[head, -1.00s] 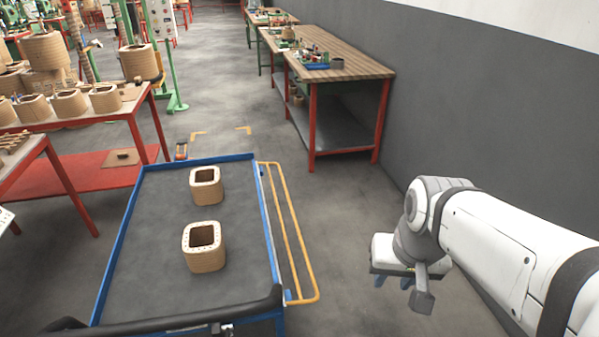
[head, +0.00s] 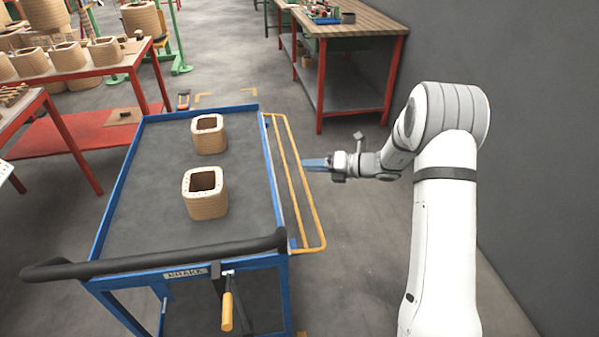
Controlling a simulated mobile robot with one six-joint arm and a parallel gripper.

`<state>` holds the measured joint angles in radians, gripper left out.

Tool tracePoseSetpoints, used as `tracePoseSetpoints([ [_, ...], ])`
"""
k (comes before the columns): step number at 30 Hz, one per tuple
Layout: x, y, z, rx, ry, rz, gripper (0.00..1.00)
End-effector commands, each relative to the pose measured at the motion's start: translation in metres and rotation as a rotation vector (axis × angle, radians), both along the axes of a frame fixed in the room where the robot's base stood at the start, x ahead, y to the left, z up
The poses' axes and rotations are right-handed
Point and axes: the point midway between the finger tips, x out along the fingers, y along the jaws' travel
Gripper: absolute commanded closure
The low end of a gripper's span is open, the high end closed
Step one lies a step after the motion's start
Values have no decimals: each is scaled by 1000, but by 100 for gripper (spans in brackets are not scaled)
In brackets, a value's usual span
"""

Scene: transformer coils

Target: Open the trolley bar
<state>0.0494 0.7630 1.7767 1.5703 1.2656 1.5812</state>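The trolley (head: 160,222) has a blue frame and a grey top. A yellow bar (head: 314,205) runs along its right side as a long narrow loop, standing out beside the blue edge. My gripper (head: 306,164) is just right of the bar at about its middle height in the picture, its blue fingers pointing left toward the outer rail. The fingers are seen side on, so the gap between them is hidden. I cannot tell whether they touch the rail. Two tan square coils, a far one (head: 209,140) and a near one (head: 205,200), stand on the trolley top.
A black push handle (head: 140,264) crosses the trolley's near end, with an orange-gripped lever (head: 227,312) below it. A red-legged workbench (head: 362,22) stands behind, by the grey wall (head: 520,120). Red tables with coils (head: 75,65) are at left. Floor is clear right of the trolley.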

Motion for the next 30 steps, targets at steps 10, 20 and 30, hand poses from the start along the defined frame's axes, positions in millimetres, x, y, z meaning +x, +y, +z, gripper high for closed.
tracePoseSetpoints([
  [10,75,-18,-101,377,429,-321,68],
  [20,95,3,-111,430,479,-353,68],
  [30,117,43,-112,428,478,-354,68],
])
